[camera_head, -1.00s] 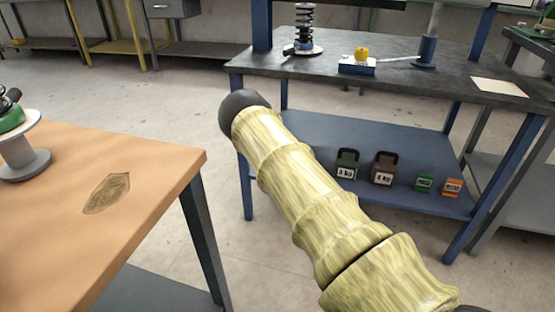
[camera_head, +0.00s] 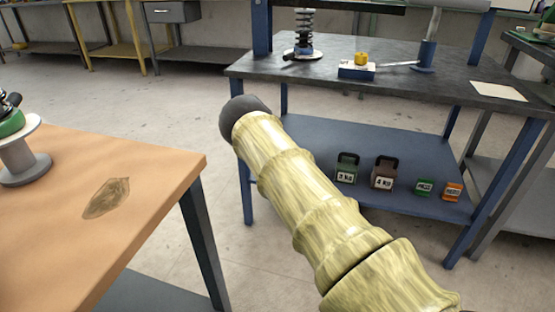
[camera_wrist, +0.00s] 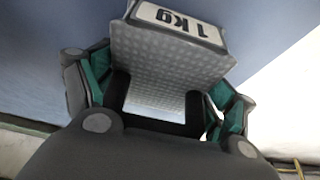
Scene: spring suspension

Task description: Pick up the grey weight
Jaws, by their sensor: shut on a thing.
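The grey weight (camera_wrist: 168,62) shows in the wrist view, with a patterned grey body and a white label reading "1 kg", upside down in the picture. A dark handle-like loop shows between the fingers. In the head view the gripper and the grey weight cannot be made out; my yellowish arm covers the middle.
A blue workbench (camera_head: 440,87) has a lower shelf (camera_head: 300,130) holding a green weight (camera_head: 347,168), a brown weight (camera_head: 384,172), and small green (camera_head: 424,187) and orange (camera_head: 452,191) blocks. A spring stand (camera_head: 304,38) is on top. A wooden-topped table (camera_head: 150,160) stands at left.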

